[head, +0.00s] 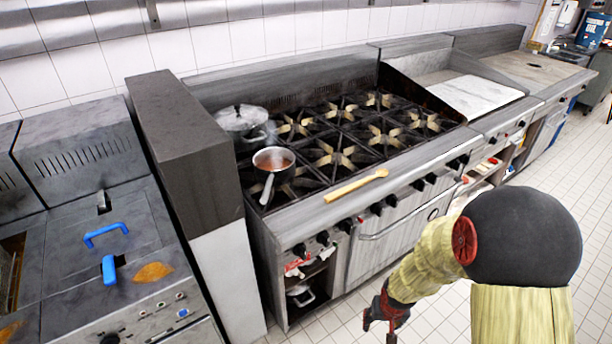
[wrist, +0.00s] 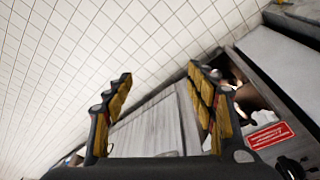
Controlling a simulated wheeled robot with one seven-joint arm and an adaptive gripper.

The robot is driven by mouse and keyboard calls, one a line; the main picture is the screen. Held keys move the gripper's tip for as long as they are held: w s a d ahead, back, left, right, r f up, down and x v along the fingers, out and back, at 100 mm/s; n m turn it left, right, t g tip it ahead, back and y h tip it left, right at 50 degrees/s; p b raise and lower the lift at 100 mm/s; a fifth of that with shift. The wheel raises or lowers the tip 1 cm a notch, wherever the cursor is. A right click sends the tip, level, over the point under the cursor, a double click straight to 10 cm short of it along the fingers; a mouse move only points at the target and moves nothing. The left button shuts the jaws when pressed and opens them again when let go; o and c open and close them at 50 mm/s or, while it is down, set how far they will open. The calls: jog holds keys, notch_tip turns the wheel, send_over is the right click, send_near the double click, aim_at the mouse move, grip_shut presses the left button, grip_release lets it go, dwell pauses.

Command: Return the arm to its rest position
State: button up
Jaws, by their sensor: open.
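My gripper (head: 385,312) hangs low in front of the stove (head: 345,205) in the head view, above the tiled floor and apart from the counter. In the wrist view my gripper (wrist: 161,92) shows its two yellow-padded fingers spread wide, with nothing between them. Behind the fingers are a grey metal panel and the tiles. My arm (head: 430,262) comes in from the lower right of the head view, with a yellowish cover and a dark round joint.
A steaming saucepan (head: 273,165) and a lidded pot (head: 241,121) stand on the burners. A wooden spoon (head: 356,185) lies on the stove's front ledge. A fryer with blue handles (head: 106,234) stands at left. The tiled floor (head: 590,190) at right is clear.

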jog(key=s+a+r+t, duration=0.1)
jog(key=s+r, duration=0.4)
jog(key=r, duration=0.7)
jog(key=s+a+r+n+t, duration=0.1)
jog(key=s+r, duration=0.4)
jog(key=r, duration=0.7)
jog(key=s+a+r+t, duration=0.1)
jog(key=s+r, duration=0.4)
jog(key=r, duration=0.7)
jog(key=shift+a+r+y, duration=0.2)
jog(key=shift+r+y, duration=0.1)
jog(key=shift+s, duration=0.1)
